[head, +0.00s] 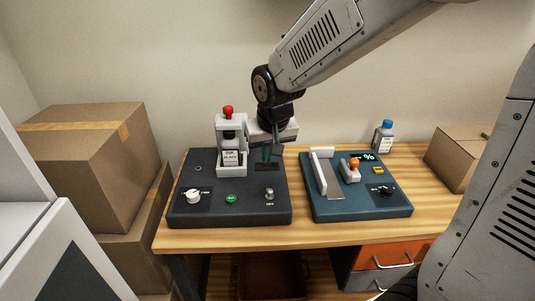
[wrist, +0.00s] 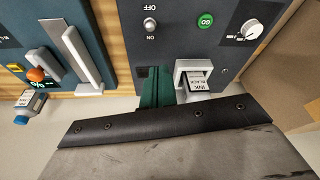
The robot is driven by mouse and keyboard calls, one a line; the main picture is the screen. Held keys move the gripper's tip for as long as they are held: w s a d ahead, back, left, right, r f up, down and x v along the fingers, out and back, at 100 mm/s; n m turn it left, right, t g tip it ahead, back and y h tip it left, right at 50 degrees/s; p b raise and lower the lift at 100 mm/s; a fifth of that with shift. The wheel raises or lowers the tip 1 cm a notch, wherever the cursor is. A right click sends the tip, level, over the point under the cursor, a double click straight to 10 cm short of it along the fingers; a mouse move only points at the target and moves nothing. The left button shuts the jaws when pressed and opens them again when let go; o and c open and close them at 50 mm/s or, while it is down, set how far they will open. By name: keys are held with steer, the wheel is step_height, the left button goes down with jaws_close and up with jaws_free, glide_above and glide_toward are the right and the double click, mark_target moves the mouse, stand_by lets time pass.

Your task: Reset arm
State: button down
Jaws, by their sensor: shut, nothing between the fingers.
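My gripper (head: 267,154) hangs fingers down over the back right part of the black machine (head: 225,214), to the right of its white ink holder. Its teal fingers are shut with nothing between them. In the wrist view the fingers (wrist: 156,90) are together beside the ink holder (wrist: 193,66), over a dark slot. I cannot tell whether the tips touch the machine. The holder in the head view bears a bottle (head: 230,157) labelled as black ink, below a red knob (head: 228,110). The machine also has a white dial (head: 193,196), a green GO button (head: 231,198) and an OFF toggle (head: 269,193).
A teal machine (head: 355,207) stands to the right, with a white bar (head: 322,171), an orange-knobbed lever (head: 353,163) and a black dial (head: 386,190). A blue-capped bottle (head: 383,138) is behind it. Cardboard boxes (head: 88,165) stand left, another box (head: 458,155) right. The wall is close behind.

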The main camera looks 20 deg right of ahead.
steer(key=s+d+r, duration=0.2)
steer(key=s, duration=0.6)
steer(key=s+d+r+g, duration=0.1)
steer(key=s+d+r, duration=0.1)
steer(key=s, duration=0.7)
steer(key=s+d+r+g, duration=0.1)
steer(key=s+r, duration=0.3)
steer(key=s, duration=0.4)
steer(key=shift+s+d+n, duration=0.2)
steer(key=shift+d+n, duration=0.1)
steer(key=shift+d, duration=0.1)
